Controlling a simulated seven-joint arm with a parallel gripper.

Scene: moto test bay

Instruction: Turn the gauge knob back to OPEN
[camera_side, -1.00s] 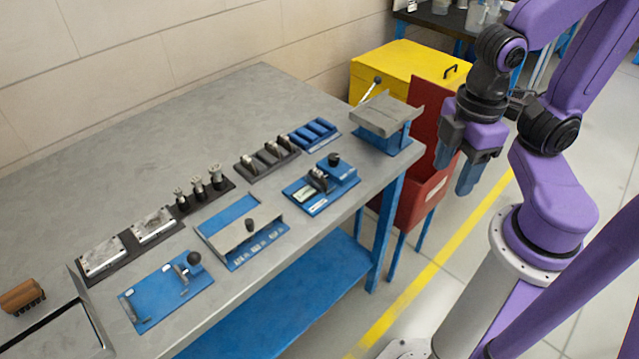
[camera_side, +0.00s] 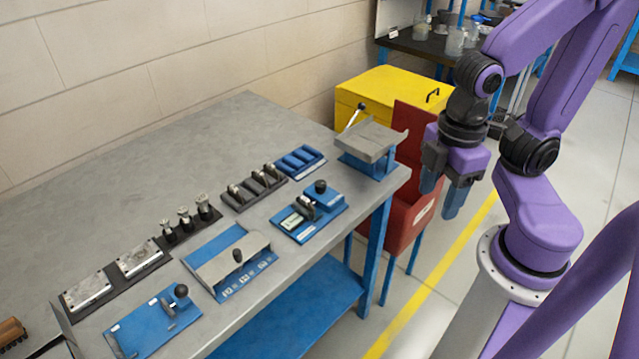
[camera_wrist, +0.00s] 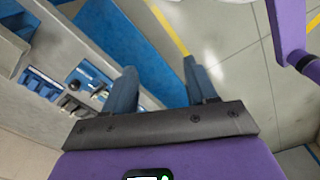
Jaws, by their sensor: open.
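Several black knobs stand on blue fixtures along the near side of the grey bench, and no OPEN mark is readable, so I cannot tell for sure which is the gauge knob. One black knob (camera_side: 320,187) is on the blue fixture with a pale label (camera_side: 292,220). Another round knob (camera_side: 181,290) is on the flat blue plate (camera_side: 140,330), and a third (camera_side: 238,255) is on the grey sliding plate. My gripper (camera_side: 442,190) is open and empty, right of the bench and apart from every knob.
The bench top (camera_side: 150,190) is clear toward the wall. A grey tilted stand (camera_side: 371,140) is at the bench's right end, near my gripper. A red bin (camera_side: 405,215) and a yellow box (camera_side: 385,90) stand beyond it. A blue shelf (camera_side: 290,310) is below.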

